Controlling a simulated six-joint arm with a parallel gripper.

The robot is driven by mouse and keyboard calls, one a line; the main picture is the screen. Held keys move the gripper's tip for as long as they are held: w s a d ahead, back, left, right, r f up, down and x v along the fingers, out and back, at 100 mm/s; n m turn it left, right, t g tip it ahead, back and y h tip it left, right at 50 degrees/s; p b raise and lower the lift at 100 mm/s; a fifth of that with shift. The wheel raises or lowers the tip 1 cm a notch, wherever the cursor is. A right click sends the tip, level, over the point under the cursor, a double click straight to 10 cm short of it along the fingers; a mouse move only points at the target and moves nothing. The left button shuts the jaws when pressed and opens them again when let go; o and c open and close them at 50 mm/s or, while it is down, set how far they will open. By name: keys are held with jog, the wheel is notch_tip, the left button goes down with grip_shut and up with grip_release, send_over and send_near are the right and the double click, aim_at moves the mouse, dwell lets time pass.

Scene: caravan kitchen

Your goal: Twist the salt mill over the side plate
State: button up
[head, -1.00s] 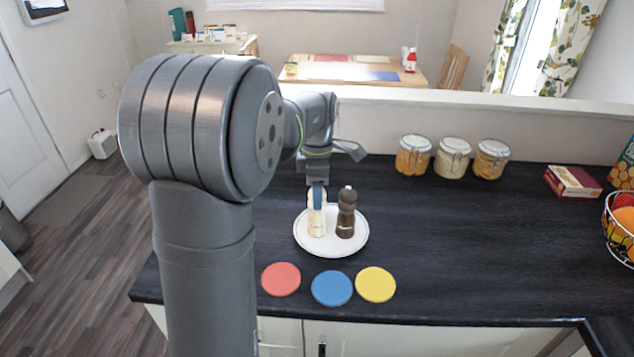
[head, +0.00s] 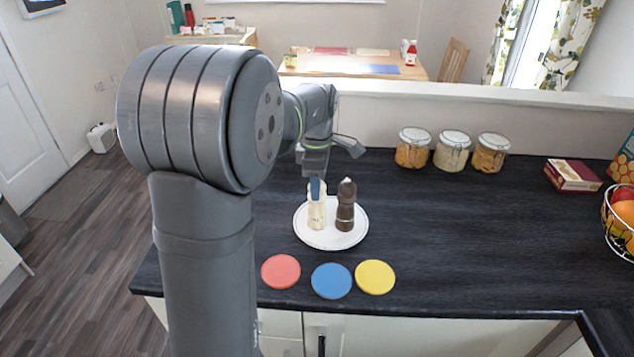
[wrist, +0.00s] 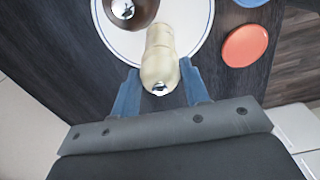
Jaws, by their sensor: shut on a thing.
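The salt mill (head: 317,213), cream with a metal knob, stands on the white side plate (head: 331,244). My gripper (head: 317,188) reaches down on its top from above. In the wrist view the blue fingers lie on either side of the salt mill (wrist: 159,62), shut on its upper part. The dark brown pepper mill (head: 346,207) stands upright on the same plate, just right of the salt mill and apart from it. In the head view, one finger hides part of the salt mill's top.
A red coaster (head: 281,271), a blue coaster (head: 332,280) and a yellow coaster (head: 375,276) lie in front of the plate. Three jars (head: 452,152) stand at the back. A box (head: 572,176) and fruit basket (head: 620,225) are at right. The counter between is clear.

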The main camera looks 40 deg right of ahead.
jog(key=m, duration=0.5)
jog(key=shift+f+m, duration=0.1)
jog(key=shift+m, duration=0.2)
jog(key=m, duration=1.7)
jog(key=shift+m, duration=0.4)
jog(key=shift+r, duration=0.2)
jog(key=o, duration=0.8)
jog(key=shift+r, duration=4.05)
